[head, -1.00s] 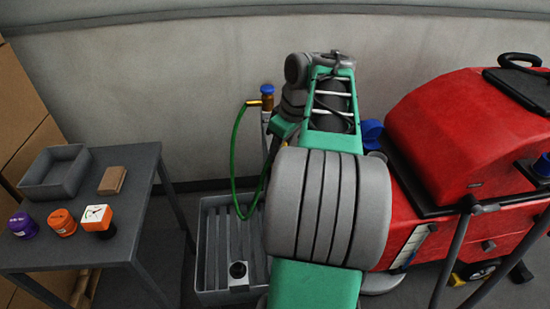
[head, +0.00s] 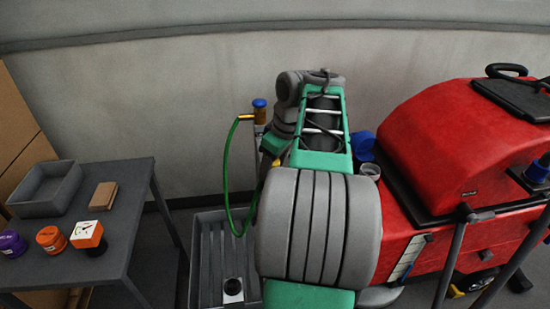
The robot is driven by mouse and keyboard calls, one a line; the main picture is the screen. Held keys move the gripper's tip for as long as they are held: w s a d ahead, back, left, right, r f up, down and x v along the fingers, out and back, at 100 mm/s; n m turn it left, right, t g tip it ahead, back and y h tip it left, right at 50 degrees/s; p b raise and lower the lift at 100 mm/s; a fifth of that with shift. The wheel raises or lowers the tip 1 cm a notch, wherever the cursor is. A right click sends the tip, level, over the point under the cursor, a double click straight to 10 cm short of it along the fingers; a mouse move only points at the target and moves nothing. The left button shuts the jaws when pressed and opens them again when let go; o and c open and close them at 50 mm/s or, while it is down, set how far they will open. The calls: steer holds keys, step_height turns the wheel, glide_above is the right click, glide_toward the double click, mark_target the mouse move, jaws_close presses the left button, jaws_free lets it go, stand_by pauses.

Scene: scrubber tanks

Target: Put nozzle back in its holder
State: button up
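A green hose (head: 227,165) runs from a brass tap with a blue knob (head: 259,104), loops down, and rises behind my arm. A small yellowish tip shows beside my wrist (head: 277,143); it may be part of the nozzle, but I cannot tell. The rest of the nozzle is hidden. My gripper is mostly or wholly hidden behind my forearm and wrist, near the hose's upper end, so its fingers cannot be made out. I cannot pick out the holder for certain; a post stands below the tap.
A grey slatted basin (head: 207,262) lies on the floor, with a dark round fitting (head: 233,287) in it. The grey table (head: 110,235) at left holds a tray (head: 46,188), a brown block and small tubs. The red scrubber (head: 440,145) blocks the right, with a blue cup (head: 363,146) beside my arm.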

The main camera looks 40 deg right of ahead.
steer(key=a+p+v, duration=0.1)
steer(key=p+v, duration=0.4)
steer(key=v, duration=0.7)
steer(key=w+a+f, duration=0.1)
steer(key=w+a, duration=0.2)
steer(key=a, duration=0.5)
steer(key=w+a+f, duration=0.2)
steer(key=a, duration=0.5)
steer(key=s+a+f+m, duration=0.1)
steer(key=s+a+f, duration=0.2)
steer(key=a, duration=0.3)
steer(key=s+a+f+m, duration=0.1)
steer(key=s+a+f, duration=0.3)
steer(key=a+f, duration=0.2)
steer(key=shift+t+h+b, duration=0.3)
steer(key=shift+t, duration=0.1)
